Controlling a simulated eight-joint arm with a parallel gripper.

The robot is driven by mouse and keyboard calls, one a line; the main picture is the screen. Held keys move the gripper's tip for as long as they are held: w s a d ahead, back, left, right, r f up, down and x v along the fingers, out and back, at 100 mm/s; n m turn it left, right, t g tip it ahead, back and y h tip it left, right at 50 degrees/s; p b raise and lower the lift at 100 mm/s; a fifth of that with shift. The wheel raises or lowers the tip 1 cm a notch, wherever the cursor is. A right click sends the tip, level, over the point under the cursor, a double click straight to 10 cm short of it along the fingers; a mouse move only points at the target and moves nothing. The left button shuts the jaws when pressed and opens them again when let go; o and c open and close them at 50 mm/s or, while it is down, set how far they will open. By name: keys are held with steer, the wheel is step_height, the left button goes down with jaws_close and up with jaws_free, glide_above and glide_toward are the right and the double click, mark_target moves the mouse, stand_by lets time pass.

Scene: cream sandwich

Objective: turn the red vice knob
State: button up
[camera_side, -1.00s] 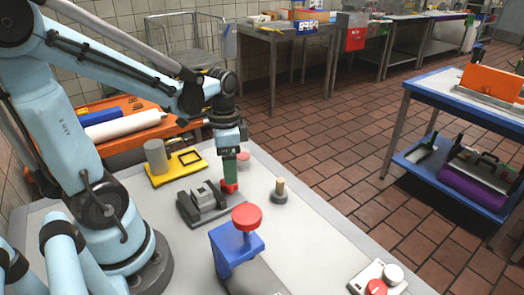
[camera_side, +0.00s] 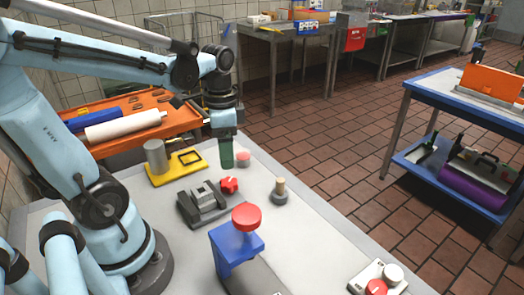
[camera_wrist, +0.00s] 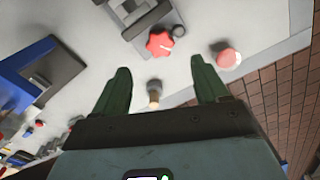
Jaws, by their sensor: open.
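The red vice knob (camera_side: 229,185) is at the right end of the dark grey vice (camera_side: 204,204) on the table. In the wrist view the knob (camera_wrist: 160,44) is a lobed red piece beyond and between my fingertips, with a pale mark on it. My gripper (camera_side: 227,155) is above and slightly behind the knob, apart from it, pointing down.
A blue stand with a red round top (camera_side: 246,217) stands in front. A wooden peg on a grey base (camera_side: 279,191) is right of the knob. A flat red button (camera_side: 243,159) is behind it. A yellow fixture (camera_side: 180,165) is at the back left.

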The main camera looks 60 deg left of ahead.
mark_target(228, 182)
step_height(228, 182, down, 9)
steer(key=shift+r, duration=0.2)
steer(key=shift+f+n, duration=0.1)
steer(key=shift+n, duration=0.8)
step_height(228, 182, up, 12)
steer(key=w+d+f+n+t, duration=0.1)
steer(key=w+d+n+t, duration=0.1)
steer(key=d+t, duration=0.5)
steer(key=shift+w+d+n, duration=0.35)
steer(key=shift+d+n, duration=0.05)
steer(key=shift+d, duration=0.15)
steer(key=shift+f, duration=0.1)
